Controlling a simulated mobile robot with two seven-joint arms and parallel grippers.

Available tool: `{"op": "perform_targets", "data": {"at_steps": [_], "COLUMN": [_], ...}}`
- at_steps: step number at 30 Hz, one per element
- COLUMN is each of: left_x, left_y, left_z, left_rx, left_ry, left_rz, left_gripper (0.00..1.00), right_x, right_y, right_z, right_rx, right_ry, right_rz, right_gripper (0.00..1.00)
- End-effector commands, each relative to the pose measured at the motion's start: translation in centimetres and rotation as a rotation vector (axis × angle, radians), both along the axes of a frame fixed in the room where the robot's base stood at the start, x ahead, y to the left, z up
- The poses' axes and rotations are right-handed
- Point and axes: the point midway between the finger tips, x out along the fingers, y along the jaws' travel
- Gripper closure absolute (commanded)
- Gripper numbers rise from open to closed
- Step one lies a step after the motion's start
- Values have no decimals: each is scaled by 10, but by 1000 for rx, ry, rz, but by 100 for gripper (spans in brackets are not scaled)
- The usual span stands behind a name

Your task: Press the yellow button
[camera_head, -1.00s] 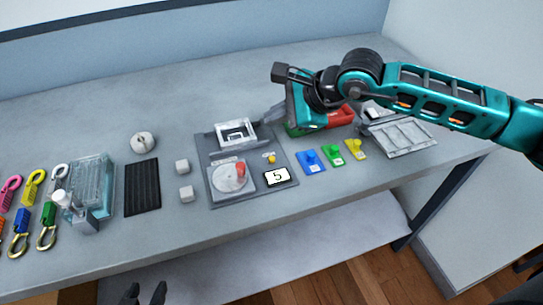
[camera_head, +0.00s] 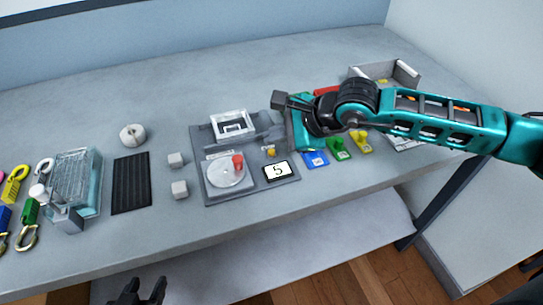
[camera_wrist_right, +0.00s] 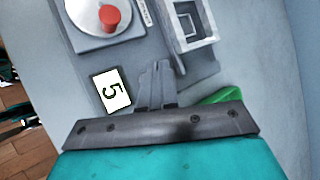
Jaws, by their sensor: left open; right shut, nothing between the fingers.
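The yellow button (camera_head: 271,151) is a small knob on the grey panel (camera_head: 213,196), just above the white card marked 5 (camera_head: 278,171). My right gripper (camera_head: 276,136) is shut and empty, its tips above the panel close to the button; I cannot tell whether they touch. In the right wrist view the shut fingers (camera_wrist_right: 157,68) lie over the panel beside the card, and the button is not visible there. My left gripper (camera_head: 137,291) is open and empty at the bottom of the head view, in front of the table.
The panel also holds a dial with a red knob (camera_head: 237,161) and a square white frame (camera_head: 232,124). Blue (camera_head: 315,159), green (camera_head: 339,150) and yellow (camera_head: 361,143) pieces stand to the right. Two grey cubes and a black ribbed mat (camera_head: 131,183) lie left.

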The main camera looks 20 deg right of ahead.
Motion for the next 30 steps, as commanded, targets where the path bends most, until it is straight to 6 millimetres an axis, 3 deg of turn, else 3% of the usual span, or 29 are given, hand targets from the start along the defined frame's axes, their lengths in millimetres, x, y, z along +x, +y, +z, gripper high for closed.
{"op": "perform_targets", "data": {"at_steps": [6, 30], "left_x": [-7, -7], "left_y": [0, 0], "left_z": [-14, -12], "left_rx": [1, 1], "left_ry": [17, 16], "left_rz": [0, 0], "left_gripper": [50, 50], "right_x": [3, 3], "right_y": [-1, -1], "right_z": [-8, -7], "right_rx": [-1, 0], "right_ry": [-2, -1], "right_rz": [-2, -1], "right_gripper": [100, 100]}}
